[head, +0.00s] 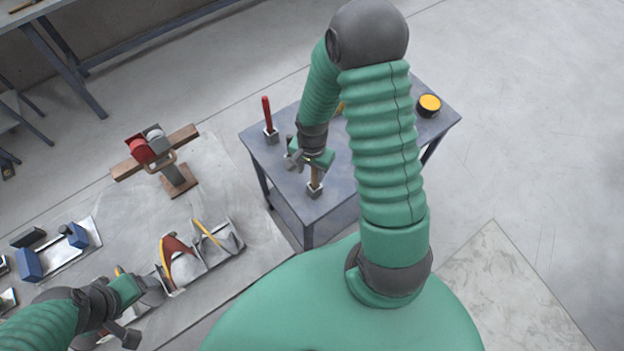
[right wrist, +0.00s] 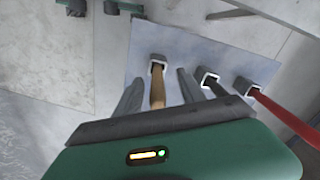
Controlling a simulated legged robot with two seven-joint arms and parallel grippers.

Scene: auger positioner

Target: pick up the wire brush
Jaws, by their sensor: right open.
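The wire brush, which I take to be the tool with the tan wooden handle (head: 315,176), stands in a small grey block holder (head: 314,190) at the near edge of a blue-grey table (head: 330,207). Its bristles are not visible. In the right wrist view the wooden handle (right wrist: 157,94) lies between the two fingers of my right gripper (right wrist: 158,95), with gaps on both sides. My right gripper (head: 305,160) is open over the table and not closed on the handle. My left gripper (head: 143,312) is at the lower left, away from this table; its finger opening is unclear.
A red-handled tool (head: 267,113) and a dark-handled tool (right wrist: 209,82) stand in similar holders beside the brush. A yellow-topped round object (head: 429,103) sits at the table's far right. A bench vise-like red and grey unit (head: 150,146) and several metal parts lie to the left.

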